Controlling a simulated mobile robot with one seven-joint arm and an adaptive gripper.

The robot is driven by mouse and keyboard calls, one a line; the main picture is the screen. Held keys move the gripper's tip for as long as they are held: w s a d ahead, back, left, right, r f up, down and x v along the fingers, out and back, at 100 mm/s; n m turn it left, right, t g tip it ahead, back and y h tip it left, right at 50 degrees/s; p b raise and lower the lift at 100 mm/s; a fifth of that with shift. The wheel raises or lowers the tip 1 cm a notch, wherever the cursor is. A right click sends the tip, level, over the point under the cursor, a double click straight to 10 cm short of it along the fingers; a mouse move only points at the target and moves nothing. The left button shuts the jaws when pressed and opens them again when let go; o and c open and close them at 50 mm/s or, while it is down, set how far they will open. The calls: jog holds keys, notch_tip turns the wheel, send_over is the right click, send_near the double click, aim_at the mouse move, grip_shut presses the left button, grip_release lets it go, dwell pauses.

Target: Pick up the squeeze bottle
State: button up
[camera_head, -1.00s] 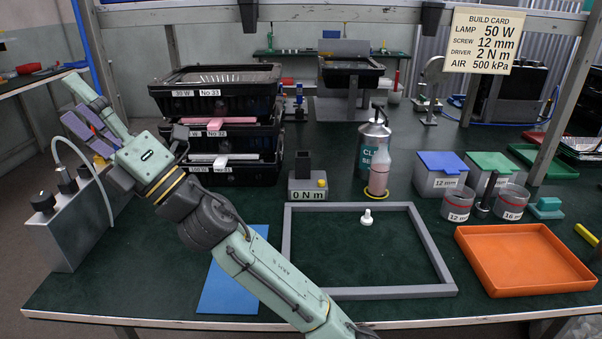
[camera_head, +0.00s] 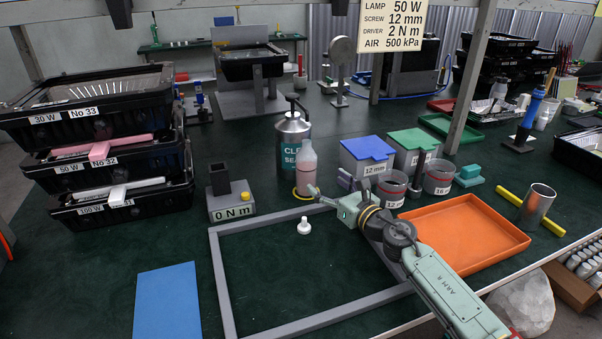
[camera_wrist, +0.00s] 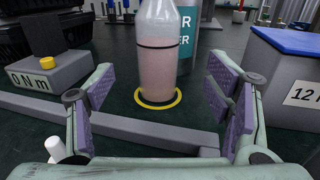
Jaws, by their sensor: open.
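The squeeze bottle (camera_head: 306,172), translucent with pinkish contents, stands upright on a yellow ring on the green bench. In the wrist view the bottle (camera_wrist: 158,62) is straight ahead, with a dark band around it; its top is out of frame. My gripper (camera_head: 328,189) is low beside the bottle, to its right in the head view. In the wrist view my gripper (camera_wrist: 164,90) is open, its purple pads spread left and right with the bottle beyond and between them. The pads do not appear to touch it.
A metal dispenser (camera_head: 292,138) stands just behind the bottle. A grey frame (camera_head: 222,285) lies in front, with a white nozzle-like piece (camera_head: 304,227) inside. A torque block (camera_head: 231,207) is left; a blue-lidded box (camera_head: 368,155) and clear cups (camera_head: 392,189) are right.

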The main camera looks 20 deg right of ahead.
aim_at(313, 174)
jog(key=p+x, duration=0.1)
jog(key=x, duration=0.4)
jog(key=shift+a+r, duration=0.1)
jog(key=shift+a, duration=0.05)
jog(key=x, duration=0.1)
jog(key=p+x, duration=0.1)
jog(key=x, duration=0.1)
jog(key=p+x, duration=0.1)
jog(key=shift+w+a+f, duration=0.1)
jog(key=shift+w+f, duration=0.2)
jog(key=shift+f, duration=0.1)
jog(key=shift+c, duration=0.4)
jog(key=c, duration=1.5)
grip_shut()
jog(key=shift+s+r, duration=0.1)
